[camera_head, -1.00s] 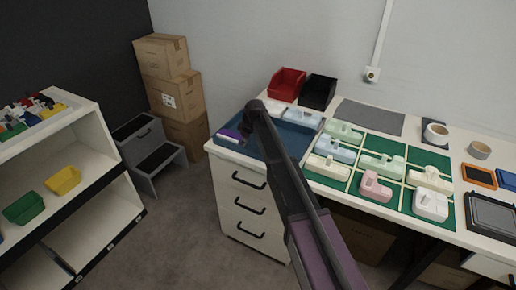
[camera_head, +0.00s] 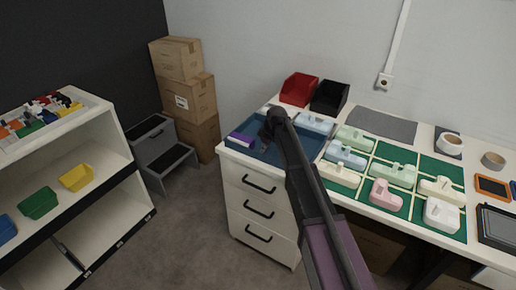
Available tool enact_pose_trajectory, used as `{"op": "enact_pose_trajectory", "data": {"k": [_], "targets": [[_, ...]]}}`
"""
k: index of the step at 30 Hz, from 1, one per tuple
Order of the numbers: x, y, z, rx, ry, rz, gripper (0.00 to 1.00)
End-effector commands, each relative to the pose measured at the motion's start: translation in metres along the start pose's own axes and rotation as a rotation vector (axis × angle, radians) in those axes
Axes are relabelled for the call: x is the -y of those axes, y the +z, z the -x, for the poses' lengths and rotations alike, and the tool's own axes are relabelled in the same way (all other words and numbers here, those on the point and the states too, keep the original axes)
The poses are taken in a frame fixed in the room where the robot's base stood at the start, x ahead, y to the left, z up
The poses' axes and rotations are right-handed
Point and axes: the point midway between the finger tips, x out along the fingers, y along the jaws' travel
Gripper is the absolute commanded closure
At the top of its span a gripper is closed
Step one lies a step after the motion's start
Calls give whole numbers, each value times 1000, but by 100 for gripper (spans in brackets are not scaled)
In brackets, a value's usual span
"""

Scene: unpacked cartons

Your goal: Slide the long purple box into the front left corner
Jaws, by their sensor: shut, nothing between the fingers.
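The long purple box (camera_head: 241,139), with a pale end or label, lies in the blue tray (camera_head: 272,153) on the white desk, close to the tray's front left corner. My gripper (camera_head: 265,134) is over the tray, just right of the purple box. It is shut and empty, with its fingers pointing down. Whether it touches the box cannot be told. My arm crosses the tray and hides part of its middle and right side.
A pale blue piece (camera_head: 314,122) is at the tray's back right. A red bin (camera_head: 299,89) and black bin (camera_head: 329,97) stand behind. A green mat (camera_head: 398,203) with several pastel pieces lies to the right. Shelves (camera_head: 75,190) stand left.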

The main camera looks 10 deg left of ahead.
Motion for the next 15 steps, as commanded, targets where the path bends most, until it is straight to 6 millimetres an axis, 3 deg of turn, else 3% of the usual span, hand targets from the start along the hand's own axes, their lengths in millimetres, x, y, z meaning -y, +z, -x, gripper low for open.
{"op": "enact_pose_trajectory", "data": {"k": [1, 15], "targets": [[0, -2, 10, 0, 0, 0, 100], [0, -2, 52, 0, 0, 1, 100]]}}
